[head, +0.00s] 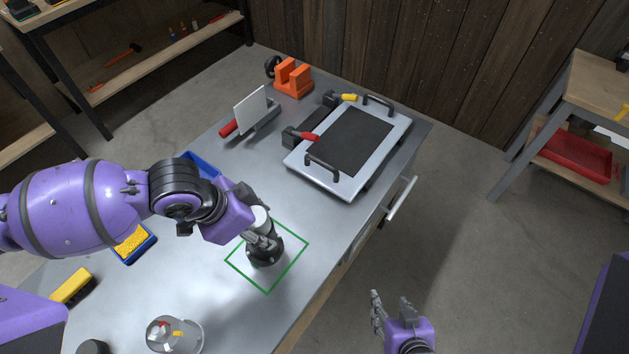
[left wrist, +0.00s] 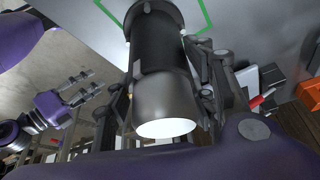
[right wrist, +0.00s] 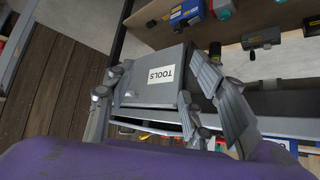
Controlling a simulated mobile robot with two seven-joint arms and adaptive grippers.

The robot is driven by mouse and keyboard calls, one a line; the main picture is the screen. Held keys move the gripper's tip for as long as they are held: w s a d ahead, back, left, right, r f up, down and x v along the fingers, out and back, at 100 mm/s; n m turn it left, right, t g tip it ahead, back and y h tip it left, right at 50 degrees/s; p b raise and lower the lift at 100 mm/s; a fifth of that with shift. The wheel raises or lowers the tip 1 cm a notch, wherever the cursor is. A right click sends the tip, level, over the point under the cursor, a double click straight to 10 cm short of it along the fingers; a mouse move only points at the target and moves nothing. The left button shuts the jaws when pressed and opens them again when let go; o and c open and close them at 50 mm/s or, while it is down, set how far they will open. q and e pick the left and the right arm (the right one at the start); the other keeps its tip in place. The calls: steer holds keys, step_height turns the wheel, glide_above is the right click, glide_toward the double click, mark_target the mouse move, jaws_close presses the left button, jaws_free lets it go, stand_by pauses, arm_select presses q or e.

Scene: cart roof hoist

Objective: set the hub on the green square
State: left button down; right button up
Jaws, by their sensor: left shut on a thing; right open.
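The hub is a dark cylinder with a flanged foot and a pale top. In the head view the hub (head: 265,252) stands upright within the green square (head: 267,292) outlined on the table. My left gripper (head: 262,236) is shut on its upper body. In the left wrist view the hub (left wrist: 162,75) sits between the fingers, with its flange by the green outline (left wrist: 205,15). I cannot tell whether its foot touches the table. My right gripper (head: 392,308) is open and empty, off the table's right side. It also shows in the right wrist view (right wrist: 165,95).
A grey tray with a dark panel and handles (head: 352,143) stands at the back right.

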arm_select(q)
steer(key=f+b, duration=0.1)
steer(key=f, duration=0.1)
steer(key=w+f+b, duration=0.1)
steer(key=f, duration=0.2)
steer(key=shift+w+a+b, duration=0.1)
steer(key=shift+a+b, duration=0.1)
steer(key=shift+b, duration=0.2)
steer(key=shift+w+f, duration=0.1)
steer(key=shift+f, duration=0.15)
steer(key=shift+s+r, duration=0.3)
steer(key=shift+r, duration=0.15)
steer(key=shift+w+f, duration=0.1)
steer(key=shift+w, duration=0.05)
steer(key=c, duration=0.9)
jaws_free()
steer(key=shift+w+f, duration=0.1)
steer(key=shift+o, duration=0.5)
steer(key=v, duration=1.2)
steer(key=shift+p, duration=0.45)
arm_select(e)
steer(key=shift+s+f, duration=0.2)
steer(key=shift+f, duration=0.35)
steer(key=shift+s+f, duration=0.2)
steer(key=shift+f, duration=0.3)
arm_select(q)
steer(key=shift+d, duration=0.1)
arm_select(e)
steer(key=shift+s+d, duration=0.1)
steer(key=shift+s, duration=0.05)
